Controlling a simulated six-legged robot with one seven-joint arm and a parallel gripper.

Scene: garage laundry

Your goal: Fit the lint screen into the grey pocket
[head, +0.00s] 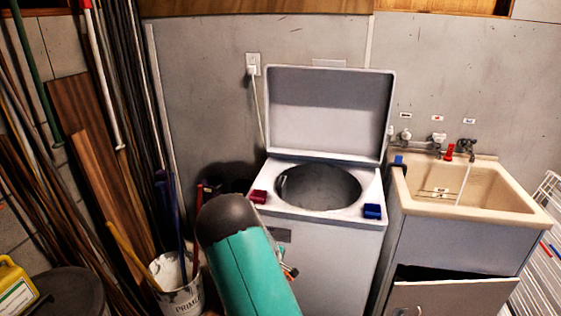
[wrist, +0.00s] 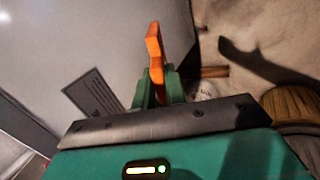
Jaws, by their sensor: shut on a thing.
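My gripper (wrist: 158,80) has green fingers closed on an orange piece, which I take to be the lint screen (wrist: 154,48). It stands up from the fingers and looks thin, seen nearly edge-on. A dark grey rectangle with fine marks, likely the grey pocket (wrist: 94,95), is on the pale machine front, left of the held piece and apart from it in the wrist view. In the head view a small grey rectangle (head: 280,235) shows on the machine front. My arm hides most of the gripper there, so contact with the machine cannot be told.
The top-loading machine (head: 335,262) stands with its lid (head: 328,115) up. A utility sink (head: 470,190) with an open cabinet door (head: 455,297) is to its right. A white bucket (head: 180,290) and leaning poles (head: 110,120) crowd the left side.

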